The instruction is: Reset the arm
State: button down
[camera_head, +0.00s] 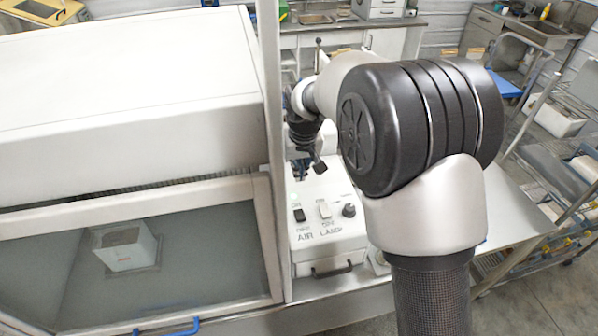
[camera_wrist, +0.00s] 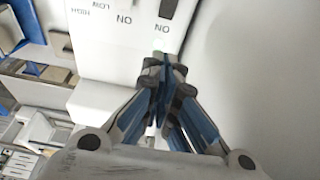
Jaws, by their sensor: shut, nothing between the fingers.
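My arm rises in the middle of the head view, bent at its large dark joint, and partly hides what lies behind it. My gripper (camera_head: 303,172) hangs above the back part of the white control panel (camera_head: 315,242), beside the cabinet's right post. In the wrist view my gripper (camera_wrist: 165,68) is shut with its fingers together and nothing between them. The panel (camera_wrist: 100,45) lies beyond the fingertips in that view, with a rocker switch (camera_wrist: 168,8) near them. I cannot tell whether the fingertips touch the panel.
A white cabinet (camera_head: 130,85) with a glass front stands at the left, with a white hopper box (camera_head: 126,247) inside. A blue handle (camera_head: 168,328) is at its lower edge. A wire cart (camera_head: 570,195) stands at the right. Open floor (camera_head: 535,295) shows at the lower right.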

jog(key=s+d+r+m+t+b, duration=0.1)
jog(key=s+d+r+b, duration=0.3)
jog(key=s, duration=0.4)
jog(key=s+d+r+m+b, duration=0.1)
jog(key=s+d+b, duration=0.4)
jog(key=s+d, duration=0.2)
jog(key=s+d+f+b, duration=0.3)
jog(key=s+f, duration=0.1)
jog(key=s, duration=0.5)
jog(key=s+d+f+m+b, duration=0.1)
jog(key=s+d+f+b, duration=0.2)
jog(key=s, duration=0.7)
jog(key=shift+s+f+t+h+b, duration=0.25)
jog(key=shift+f+t+h+b, duration=0.15)
jog(key=shift+f+b, duration=0.3)
jog(key=shift+a, duration=0.2)
